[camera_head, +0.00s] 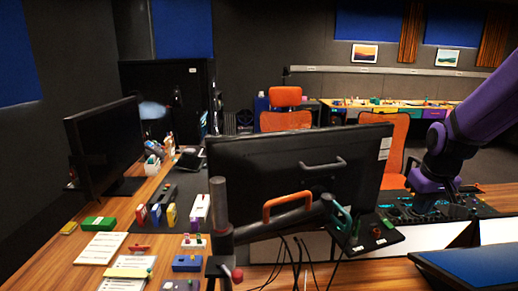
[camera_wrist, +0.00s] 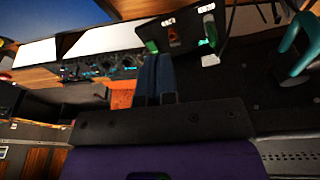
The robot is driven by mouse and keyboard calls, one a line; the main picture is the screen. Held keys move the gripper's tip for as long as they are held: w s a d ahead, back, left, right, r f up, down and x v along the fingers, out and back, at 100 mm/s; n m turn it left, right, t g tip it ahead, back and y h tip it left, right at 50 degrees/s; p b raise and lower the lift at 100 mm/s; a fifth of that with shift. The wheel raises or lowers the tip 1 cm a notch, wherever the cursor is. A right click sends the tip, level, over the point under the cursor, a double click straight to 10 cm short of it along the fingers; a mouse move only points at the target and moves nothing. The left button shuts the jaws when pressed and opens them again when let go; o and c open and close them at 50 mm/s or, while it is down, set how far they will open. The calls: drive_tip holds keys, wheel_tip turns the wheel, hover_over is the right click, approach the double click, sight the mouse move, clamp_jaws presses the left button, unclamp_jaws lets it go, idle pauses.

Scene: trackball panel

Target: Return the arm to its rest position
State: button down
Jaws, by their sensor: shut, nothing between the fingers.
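My gripper (camera_wrist: 154,62) shows in the wrist view with its two dark blue fingers side by side, shut and empty. In the head view my purple arm comes in from the right edge, and my gripper (camera_head: 426,204) points down over the dark console (camera_head: 396,212) to the right of the big monitor. The fingertips are dark against the console, so any gap to it is hard to judge. A small black panel (camera_head: 375,240) with a few buttons is left of my gripper. It also shows at the top of the wrist view (camera_wrist: 188,32).
A large black monitor (camera_head: 290,160) with an orange handle (camera_head: 287,206) stands in the middle. Cables hang below it. A second monitor (camera_head: 104,143) and small boxes are on the wooden desk (camera_head: 60,270) at left. A blue-topped screen (camera_head: 470,266) is at lower right. Orange chairs stand behind.

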drive_tip(key=s+a+r+t, duration=0.1)
drive_tip(key=s+a+r, duration=0.1)
drive_tip(key=s+r, duration=0.2)
drive_tip(key=s+a+r, duration=0.3)
drive_tip(key=s+r, duration=0.2)
drive_tip(key=s, duration=0.5)
drive_tip(key=s+a+r+t, duration=0.1)
drive_tip(key=s+a+r, duration=0.2)
drive_tip(key=s, duration=0.4)
drive_tip(key=shift+s+a+r+t, duration=0.15)
drive_tip(key=shift+s+r+t, duration=0.15)
drive_tip(key=shift+r, duration=0.4)
drive_tip(key=shift+w, duration=0.15)
